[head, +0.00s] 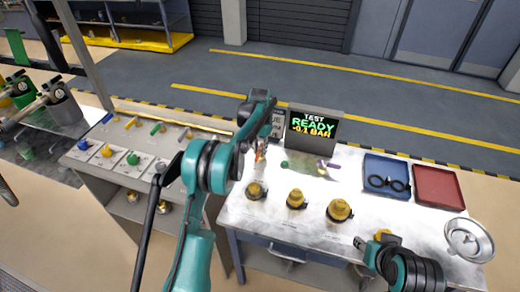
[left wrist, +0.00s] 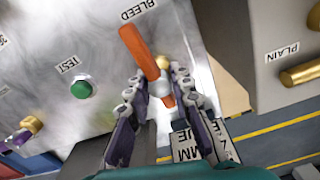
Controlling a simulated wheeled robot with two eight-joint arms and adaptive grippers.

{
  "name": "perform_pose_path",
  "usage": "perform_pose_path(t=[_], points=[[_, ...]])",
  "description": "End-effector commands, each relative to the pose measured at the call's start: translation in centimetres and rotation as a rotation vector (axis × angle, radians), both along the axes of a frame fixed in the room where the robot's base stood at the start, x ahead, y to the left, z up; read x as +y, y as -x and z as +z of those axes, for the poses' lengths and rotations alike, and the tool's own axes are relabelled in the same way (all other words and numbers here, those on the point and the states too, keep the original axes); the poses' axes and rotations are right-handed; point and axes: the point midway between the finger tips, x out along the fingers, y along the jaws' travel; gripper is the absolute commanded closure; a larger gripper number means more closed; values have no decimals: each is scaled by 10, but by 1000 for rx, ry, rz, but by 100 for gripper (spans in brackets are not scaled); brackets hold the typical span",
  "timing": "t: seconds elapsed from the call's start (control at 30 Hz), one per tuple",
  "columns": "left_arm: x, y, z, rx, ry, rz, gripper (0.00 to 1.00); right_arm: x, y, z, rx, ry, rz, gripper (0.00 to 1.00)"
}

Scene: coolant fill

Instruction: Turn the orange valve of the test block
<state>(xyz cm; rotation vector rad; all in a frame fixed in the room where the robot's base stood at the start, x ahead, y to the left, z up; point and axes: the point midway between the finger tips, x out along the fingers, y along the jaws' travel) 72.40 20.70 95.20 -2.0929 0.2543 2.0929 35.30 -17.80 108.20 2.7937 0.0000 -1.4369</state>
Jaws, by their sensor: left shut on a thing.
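The orange valve (left wrist: 140,52) shows in the left wrist view as a bar-shaped handle beside the label BLEED, on the metal top of the test block. It slants, its lower end by a pale pivot. My left gripper (left wrist: 161,74) is shut on the orange valve near that lower end, a finger on each side. In the head view the left gripper (head: 260,146) reaches down left of the display, and only a bit of the orange valve (head: 258,154) shows. My right gripper (head: 372,247) is at the lower right of the head view; its fingers are unclear.
A display (head: 312,126) reads TEST READY -0.1 BAR. A green button (left wrist: 81,90) labelled TEST is nearby. Brass fittings (head: 340,210) stand along the bench front. A blue tray (head: 387,166) with black rings and a red tray (head: 438,186) lie right.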

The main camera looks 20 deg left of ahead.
Motion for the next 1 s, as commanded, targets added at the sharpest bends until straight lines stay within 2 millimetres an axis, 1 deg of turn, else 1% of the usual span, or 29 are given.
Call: perform_pose_path(t=[0.5, 0.53, 0.6, 0.87, 1.0], points=[[0, 0, 0, 1, 0, -20, 100, 0, 0, 0, 0, 0, 0, 60], [0, 0, 0, 1, 0, -20, 73, 0, 0, 0, 0, 0, 0, 60], [0, 0, 0, 1, 0, -20, 58, 0, 0, 0, 0, 0, 0, 60], [0, 0, 0, 0, 0, -19, 58, 0, 0, 0, 0, 0, 0, 60], [0, 0, 7, 0, 0, -19, 58, 0, 0, 0, 0, 0, 0, 60]])
